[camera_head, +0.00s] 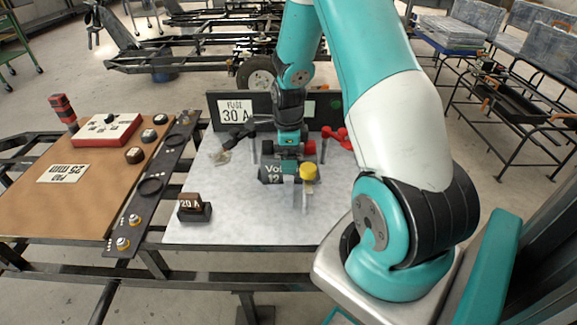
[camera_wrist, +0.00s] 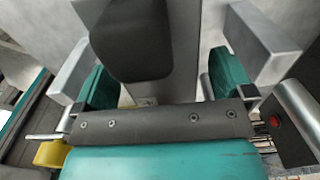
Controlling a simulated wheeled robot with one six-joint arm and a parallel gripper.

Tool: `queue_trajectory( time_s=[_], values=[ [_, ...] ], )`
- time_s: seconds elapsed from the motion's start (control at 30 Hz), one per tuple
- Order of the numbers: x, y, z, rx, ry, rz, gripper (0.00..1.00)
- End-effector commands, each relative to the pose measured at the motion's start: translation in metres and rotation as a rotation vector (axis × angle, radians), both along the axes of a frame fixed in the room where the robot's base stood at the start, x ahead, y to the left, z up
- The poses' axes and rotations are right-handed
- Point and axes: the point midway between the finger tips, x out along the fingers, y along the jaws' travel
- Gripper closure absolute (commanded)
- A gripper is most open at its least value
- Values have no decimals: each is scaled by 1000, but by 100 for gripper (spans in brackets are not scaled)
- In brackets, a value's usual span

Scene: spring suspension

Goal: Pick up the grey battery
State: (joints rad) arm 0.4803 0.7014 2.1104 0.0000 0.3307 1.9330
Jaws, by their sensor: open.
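A dark grey block with a white "Vol 12" label (camera_head: 272,173), seemingly the grey battery, is on the pale board at the centre of the head view, partly hidden by my gripper. My gripper (camera_head: 292,160) is directly over or beside it, pointing down. In the wrist view my gripper (camera_wrist: 160,82) is open, with its teal-padded fingers apart. A dark, rounded block (camera_wrist: 130,40) on a grey strip shows between and beyond them. I cannot tell whether it is part of the battery or whether the fingers touch it.
A yellow cap (camera_head: 308,172) is close to my gripper. A "20 A" fuse block (camera_head: 194,207) is at the board's front left. A "FUSE 30 A" panel (camera_head: 237,112) stands behind. Red clamps (camera_head: 338,136) are at right. A brown board (camera_head: 85,185) lies left.

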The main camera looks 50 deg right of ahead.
Motion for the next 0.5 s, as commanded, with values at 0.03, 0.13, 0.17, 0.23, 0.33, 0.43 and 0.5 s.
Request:
queue_trajectory(
  time_s=[0.03,0.13,0.17,0.23,0.33,0.43,0.5],
  values=[
    [0,0,-4,1,1,0,1],
    [0,0,-7,-1,-1,0,1],
    [0,0,-7,0,-1,0,1],
    [0,0,-6,0,-1,0,1],
    [0,0,-6,-1,-1,0,10],
    [0,0,-6,-1,-1,0,33],
    [0,0,-6,-1,-1,0,49]
  ],
)
